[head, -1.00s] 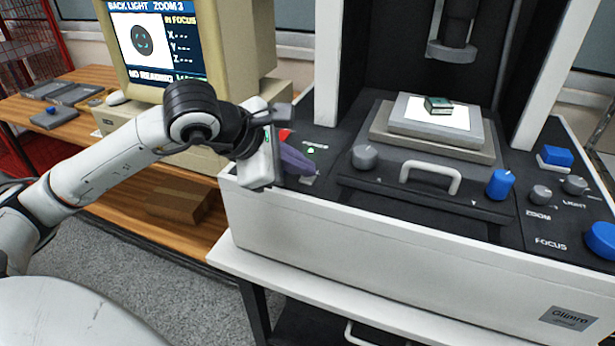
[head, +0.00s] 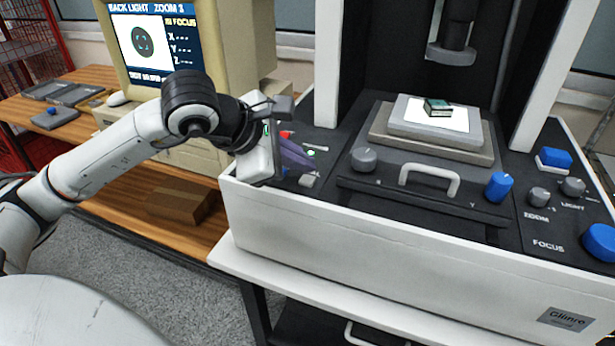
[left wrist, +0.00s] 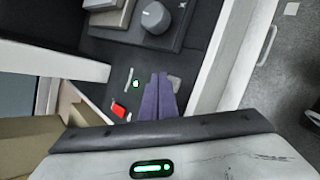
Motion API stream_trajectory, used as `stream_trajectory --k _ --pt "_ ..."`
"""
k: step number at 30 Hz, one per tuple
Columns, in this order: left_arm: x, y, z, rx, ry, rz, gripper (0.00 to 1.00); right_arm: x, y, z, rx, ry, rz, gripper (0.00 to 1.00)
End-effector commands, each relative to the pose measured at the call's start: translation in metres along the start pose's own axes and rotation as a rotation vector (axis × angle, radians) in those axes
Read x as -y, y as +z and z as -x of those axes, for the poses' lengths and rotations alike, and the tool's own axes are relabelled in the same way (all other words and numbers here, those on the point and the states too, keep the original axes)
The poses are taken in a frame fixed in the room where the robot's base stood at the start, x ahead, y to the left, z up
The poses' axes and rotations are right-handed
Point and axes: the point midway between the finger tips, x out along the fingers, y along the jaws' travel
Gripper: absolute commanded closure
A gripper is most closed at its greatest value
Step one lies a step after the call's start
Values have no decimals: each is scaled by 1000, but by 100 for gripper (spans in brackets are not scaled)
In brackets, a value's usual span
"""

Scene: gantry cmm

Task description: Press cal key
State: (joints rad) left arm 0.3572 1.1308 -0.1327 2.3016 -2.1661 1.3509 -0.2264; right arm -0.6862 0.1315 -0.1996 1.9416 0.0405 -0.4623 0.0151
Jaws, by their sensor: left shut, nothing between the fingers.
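My left gripper (head: 311,165) has purple fingers, shut and empty. It is over the left part of the machine's dark control panel (head: 333,140). A red key (head: 286,134) shows just behind the fingers, and it also shows in the left wrist view (left wrist: 118,110), left of the fingers. A small green light (left wrist: 136,84) is left of the fingertips. A grey key (left wrist: 175,82) is close to the right of the fingertips, and it shows below them in the head view (head: 307,181). I cannot read which key is marked cal, nor tell whether the fingers touch anything. My right gripper is out of view.
A grey knob (head: 364,158) and a drawer handle (head: 430,178) are to the right. The stage (head: 440,148) carries a small green part (head: 438,107) beneath the lens column (head: 452,48). A monitor (head: 209,40) stands behind my left arm.

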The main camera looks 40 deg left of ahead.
Motion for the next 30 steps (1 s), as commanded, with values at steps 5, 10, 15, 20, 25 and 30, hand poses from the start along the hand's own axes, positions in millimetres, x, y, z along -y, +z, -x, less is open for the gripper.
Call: stream_trajectory --k 5,10,15,20,25,30 --pt "-5 5 7 0 1 0 100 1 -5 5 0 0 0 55" --pt "-14 14 19 0 1 0 100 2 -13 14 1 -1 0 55" --pt "-23 23 31 1 2 0 100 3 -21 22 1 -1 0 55" --pt "-26 26 36 1 -1 1 100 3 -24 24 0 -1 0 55" --pt "-25 25 35 0 -1 1 100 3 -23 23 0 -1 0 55" --pt "-25 25 35 0 0 0 100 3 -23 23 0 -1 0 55"
